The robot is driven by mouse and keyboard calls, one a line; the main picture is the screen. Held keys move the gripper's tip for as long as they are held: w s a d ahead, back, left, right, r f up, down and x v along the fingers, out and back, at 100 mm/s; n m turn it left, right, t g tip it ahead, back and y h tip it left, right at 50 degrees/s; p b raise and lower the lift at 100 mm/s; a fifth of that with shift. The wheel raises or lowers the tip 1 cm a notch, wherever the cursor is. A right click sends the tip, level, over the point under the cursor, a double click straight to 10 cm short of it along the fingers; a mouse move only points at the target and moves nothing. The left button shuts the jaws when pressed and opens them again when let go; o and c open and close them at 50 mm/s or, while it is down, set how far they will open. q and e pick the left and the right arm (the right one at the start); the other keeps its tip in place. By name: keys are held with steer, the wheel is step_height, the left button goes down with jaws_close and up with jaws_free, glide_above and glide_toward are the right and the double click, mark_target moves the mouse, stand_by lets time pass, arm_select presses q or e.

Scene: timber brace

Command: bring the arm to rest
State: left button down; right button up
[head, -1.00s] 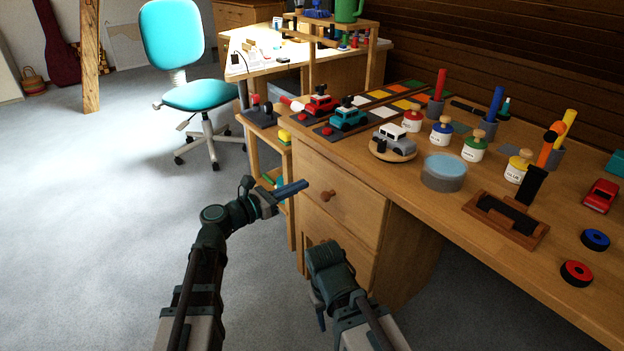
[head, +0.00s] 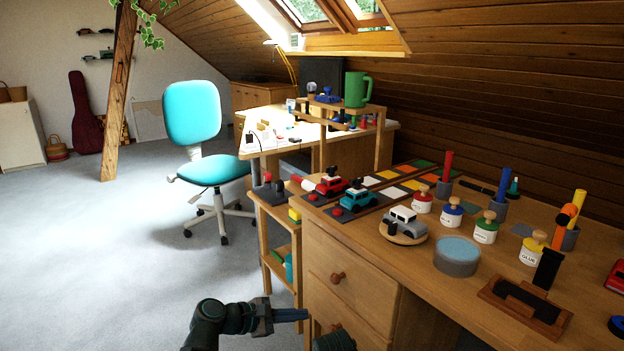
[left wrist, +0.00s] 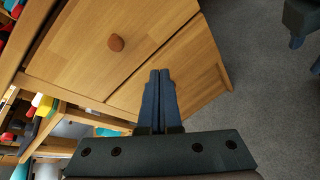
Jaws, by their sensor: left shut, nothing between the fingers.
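My left gripper (head: 304,314) is shut and empty, in front of the wooden desk's drawers, its blue fingers pointing right. In the left wrist view its two fingers (left wrist: 160,76) lie side by side with nothing between them, over the drawer fronts (left wrist: 120,60). A dark part of my right arm (head: 335,341) shows at the bottom edge of the head view.
The desk (head: 470,262) is on the right, with toy cars, paint jars and a round blue-topped tin (head: 457,256). A drawer knob (head: 338,278) sticks out near my left gripper. A turquoise chair (head: 192,112) stands behind. The floor at left (head: 90,260) is clear.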

arm_select(q)
steer(key=s+a+f+m+g+y, duration=0.5)
steer(key=s+a+f+m+y, duration=0.7)
steer(key=m, duration=0.5)
steer(key=s+d+m+g+y+p, duration=0.15)
steer(key=s+d+m, duration=0.3)
steer(key=d, duration=0.45)
step_height(320, 180, up, 39)
steer(key=d+p, duration=0.1)
steer(key=p, duration=3.7)
steer(key=shift+s+n+p, duration=0.3)
steer(key=shift+n+p, duration=0.05)
steer(key=shift+p, duration=0.05)
steer(key=shift+f+h, duration=0.1)
steer(key=shift+h, duration=0.15)
